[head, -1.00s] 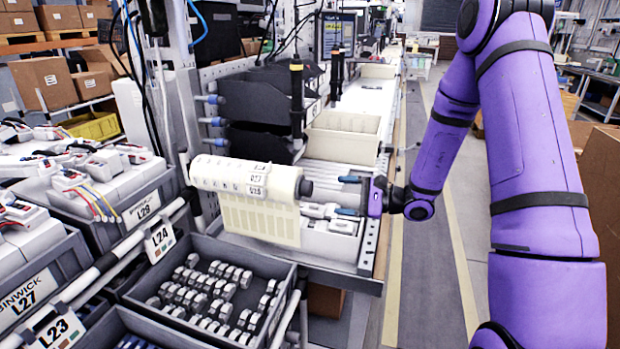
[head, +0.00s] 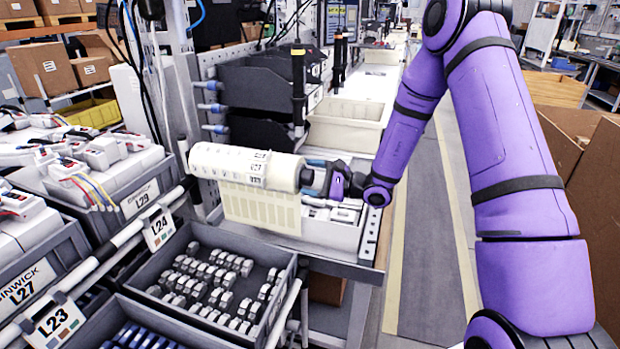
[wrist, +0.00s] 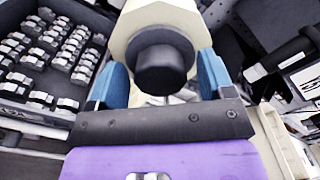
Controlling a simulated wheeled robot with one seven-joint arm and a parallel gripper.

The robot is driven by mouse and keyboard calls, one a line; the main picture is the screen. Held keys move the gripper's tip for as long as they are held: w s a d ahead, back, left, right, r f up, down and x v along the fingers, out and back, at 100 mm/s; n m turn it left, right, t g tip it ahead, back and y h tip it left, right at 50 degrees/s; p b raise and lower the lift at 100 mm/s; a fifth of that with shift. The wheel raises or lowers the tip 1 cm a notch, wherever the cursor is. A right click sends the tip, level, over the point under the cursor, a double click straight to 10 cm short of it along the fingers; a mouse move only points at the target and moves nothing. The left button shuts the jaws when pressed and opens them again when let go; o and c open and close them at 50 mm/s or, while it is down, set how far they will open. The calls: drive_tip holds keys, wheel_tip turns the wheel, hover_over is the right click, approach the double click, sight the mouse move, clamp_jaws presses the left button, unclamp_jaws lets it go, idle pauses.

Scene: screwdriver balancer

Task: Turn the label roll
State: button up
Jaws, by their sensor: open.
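The label roll (head: 228,164) is a cream cylinder lying sideways above the bench's front edge, with a strip of labels (head: 262,208) hanging below it. Its dark round end knob (wrist: 163,67) faces my wrist camera. My gripper (head: 312,177) is at the roll's right end. In the wrist view my gripper (wrist: 162,80) is open, with one blue finger on each side of the knob. Small gaps show between the fingers and the knob.
Below the roll is a grey bin of metal parts (head: 215,285). Bin L29 (head: 95,190) stands at left. White boxes (head: 335,225) sit under the roll's right end, and a cream tray (head: 345,128) stands behind. The aisle (head: 430,240) at right is clear.

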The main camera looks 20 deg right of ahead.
drive_tip(key=shift+w+a, duration=0.15)
drive_tip(key=shift+a, duration=0.1)
drive_tip(key=c, duration=0.9)
